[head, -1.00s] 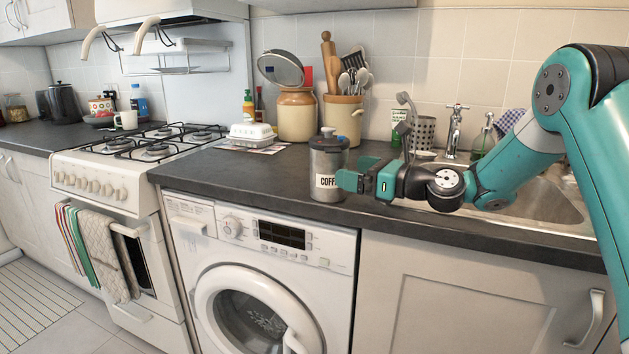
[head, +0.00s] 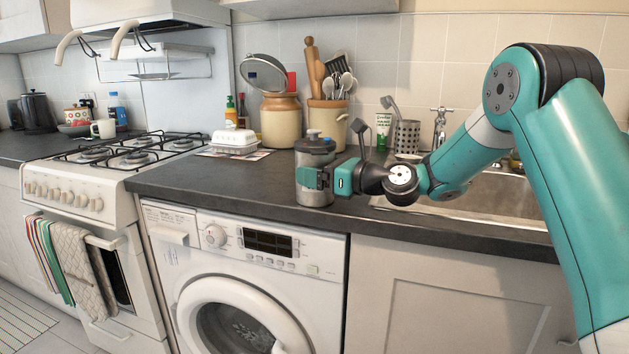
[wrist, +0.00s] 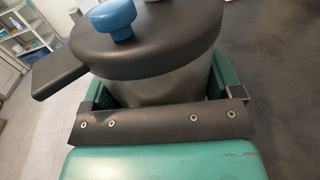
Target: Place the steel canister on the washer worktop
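The steel canister (head: 315,158) stands upright on the dark worktop (head: 225,184), above the right part of the washer (head: 240,285). It has a dark lid with a blue knob, which shows large in the wrist view (wrist: 113,18). My gripper (head: 314,179) reaches it from the right, with one green finger across its front, hiding the label. In the wrist view my gripper (wrist: 162,88) has a finger on each side of the steel body. A dark gap shows by the left finger; whether both fingers press on it is unclear.
A stoneware jar (head: 280,120) with a raised lid and a utensil crock (head: 328,122) stand behind the canister. A white butter dish (head: 234,140) is at back left, near the hob (head: 130,155). The sink (head: 490,195) lies right. The worktop left of the canister is clear.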

